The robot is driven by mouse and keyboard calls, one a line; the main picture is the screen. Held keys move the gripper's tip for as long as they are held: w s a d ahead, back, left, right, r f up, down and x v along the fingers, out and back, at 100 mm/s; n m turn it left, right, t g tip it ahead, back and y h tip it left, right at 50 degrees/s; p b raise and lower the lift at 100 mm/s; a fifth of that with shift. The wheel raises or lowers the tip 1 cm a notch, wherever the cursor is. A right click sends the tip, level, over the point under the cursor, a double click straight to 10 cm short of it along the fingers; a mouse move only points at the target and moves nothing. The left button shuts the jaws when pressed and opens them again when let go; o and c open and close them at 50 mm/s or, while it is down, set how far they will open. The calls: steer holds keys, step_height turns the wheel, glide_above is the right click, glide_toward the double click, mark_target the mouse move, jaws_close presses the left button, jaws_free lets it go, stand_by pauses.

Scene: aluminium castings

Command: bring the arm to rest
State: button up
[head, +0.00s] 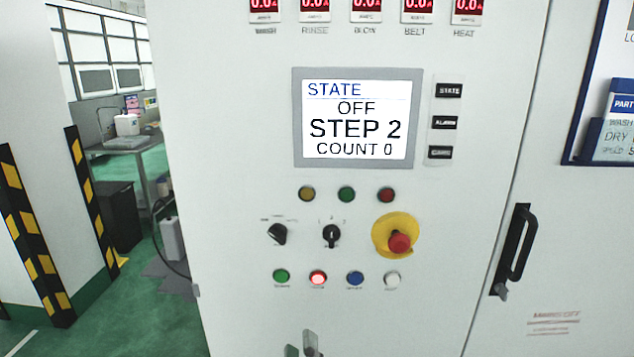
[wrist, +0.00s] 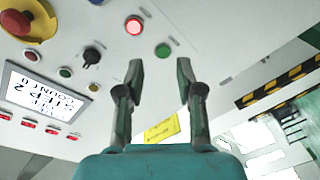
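My gripper (wrist: 159,68) is open and empty in the wrist view, its two dark fingers apart in front of the pale cabinet front. In that view the lit red button (wrist: 133,27) and a green button (wrist: 163,50) lie just beyond the fingertips, with no finger visibly touching them. In the head view, two small grey tips, which look like my fingertips (head: 301,347), show at the bottom edge below the button row. The rest of my arm is out of the head view.
The control cabinet has a screen (head: 357,117) reading STATE OFF, STEP 2, COUNT 0. A red emergency knob (head: 399,243) and a black door handle (head: 514,248) stick out. Striped posts (head: 36,235) stand at left, with a bench (head: 120,145) behind and green floor between.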

steer(key=s+d+f+m+g+y, duration=0.1)
steer(key=s+d+f, duration=0.6)
steer(key=f, duration=0.2)
steer(key=s+d+f+m+g+y, duration=0.1)
steer(key=s+d+f, duration=0.55)
steer(key=f, duration=0.35)
steer(key=s+d+m+h, duration=0.1)
steer(key=s+d+m, duration=0.3)
steer(key=s, duration=0.8)
steer(key=s+d+m+h, duration=0.2)
steer(key=s+d+m, duration=0.2)
steer(key=s, duration=0.7)
steer(key=shift+s+f+g, duration=0.2)
steer(key=shift+s+g, duration=0.2)
